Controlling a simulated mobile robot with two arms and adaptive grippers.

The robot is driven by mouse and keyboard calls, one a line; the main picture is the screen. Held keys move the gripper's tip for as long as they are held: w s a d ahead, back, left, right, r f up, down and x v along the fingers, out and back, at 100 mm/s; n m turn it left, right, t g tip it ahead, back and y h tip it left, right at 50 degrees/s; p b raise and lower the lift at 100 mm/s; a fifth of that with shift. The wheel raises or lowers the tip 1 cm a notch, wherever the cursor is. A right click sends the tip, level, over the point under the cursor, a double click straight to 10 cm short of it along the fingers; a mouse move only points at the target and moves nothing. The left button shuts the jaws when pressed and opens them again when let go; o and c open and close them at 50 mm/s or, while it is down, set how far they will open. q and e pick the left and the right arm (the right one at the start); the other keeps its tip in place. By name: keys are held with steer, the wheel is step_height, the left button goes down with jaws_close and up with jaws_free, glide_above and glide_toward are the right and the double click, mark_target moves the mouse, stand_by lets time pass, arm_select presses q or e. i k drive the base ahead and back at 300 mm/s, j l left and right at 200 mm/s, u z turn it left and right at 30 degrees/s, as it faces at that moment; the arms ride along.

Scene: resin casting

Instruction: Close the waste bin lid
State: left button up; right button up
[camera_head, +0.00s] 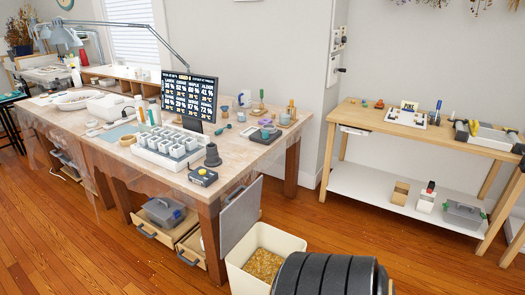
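The waste bin (291,243) is a cream, square, open-topped bin on the wooden floor, beside the right end of the long workbench. Yellowish-brown waste (263,265) shows inside it. Its grey flat lid (241,214) stands up, tilted, at the bin's left rear side, so the bin is open. A dark ribbed rounded shape at the bottom edge hides the bin's front right part. I see neither of my grippers in this view.
The long workbench (262,152) stands behind and left of the bin, with open drawers (160,238) below it near the lid. A wooden table (385,124) with a white lower shelf (365,188) stands at the right. Floor (350,228) between is clear.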

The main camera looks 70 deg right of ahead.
mark_target(241, 214)
steer(key=i+l+z, duration=0.1)
steer(key=i+z, duration=0.8)
steer(key=i+j+z, duration=0.15)
steer(key=i+z, duration=0.25)
steer(key=i+j+z, duration=0.25)
steer(key=z, duration=0.2)
steer(key=i+z, duration=0.25)
steer(key=z, duration=0.15)
steer(key=i+j+z, duration=0.2)
steer(key=z, duration=0.2)
steer(key=i+j+z, duration=0.15)
steer(key=z, duration=0.3)
steer(key=i+j+z, duration=0.2)
steer(key=z, duration=0.2)
steer(key=i+j+z, duration=0.1)
steer(key=j+z, duration=0.3)
steer(key=k+j+z, duration=0.15)
steer(key=k+j, duration=0.2)
